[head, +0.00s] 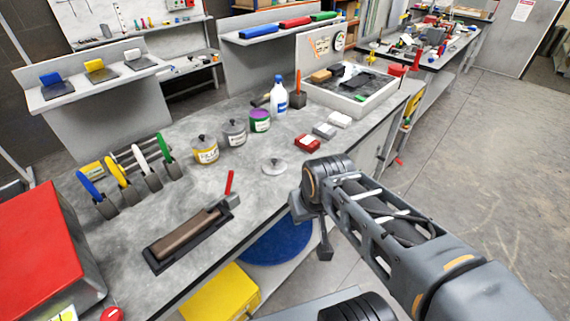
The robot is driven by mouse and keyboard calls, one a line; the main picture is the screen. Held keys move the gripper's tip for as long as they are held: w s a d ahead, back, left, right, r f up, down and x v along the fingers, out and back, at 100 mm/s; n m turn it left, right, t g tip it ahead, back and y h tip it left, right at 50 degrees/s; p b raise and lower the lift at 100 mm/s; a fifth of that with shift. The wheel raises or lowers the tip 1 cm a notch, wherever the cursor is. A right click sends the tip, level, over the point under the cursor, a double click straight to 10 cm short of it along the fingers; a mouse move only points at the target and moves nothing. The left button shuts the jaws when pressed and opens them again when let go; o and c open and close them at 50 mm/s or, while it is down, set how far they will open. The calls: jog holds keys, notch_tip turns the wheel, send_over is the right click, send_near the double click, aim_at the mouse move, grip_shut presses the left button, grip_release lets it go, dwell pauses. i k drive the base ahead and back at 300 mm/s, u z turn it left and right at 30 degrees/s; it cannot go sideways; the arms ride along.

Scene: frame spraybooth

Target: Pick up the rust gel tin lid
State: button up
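A loose round grey lid (274,167) with a small knob lies on the grey workbench (262,205), close to its front edge. Behind it stand a yellow-labelled tin (206,151) and a grey tin (235,134), both with knobbed lids on, and a purple and green tin (260,121) whose top seems to have no knobbed lid. The labels are too small to read, so I cannot tell which tin is rust gel. My gripper (318,240) hangs by the bench's front edge, right of and nearer than the loose lid and apart from it. My wrist partly hides it; its opening is unclear.
A red box (307,143) and white boxes (332,124) stand right of the lid. A white and blue bottle (279,96) and a shallow tray (386,93) are behind. A red-handled tool (229,184) and a dark holder (190,235) lie left. Bench around the lid is clear.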

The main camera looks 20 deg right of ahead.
aim_at(273, 165)
jog(key=z, duration=1.95)
jog(key=i, duration=1)
jog(key=u, duration=3.35)
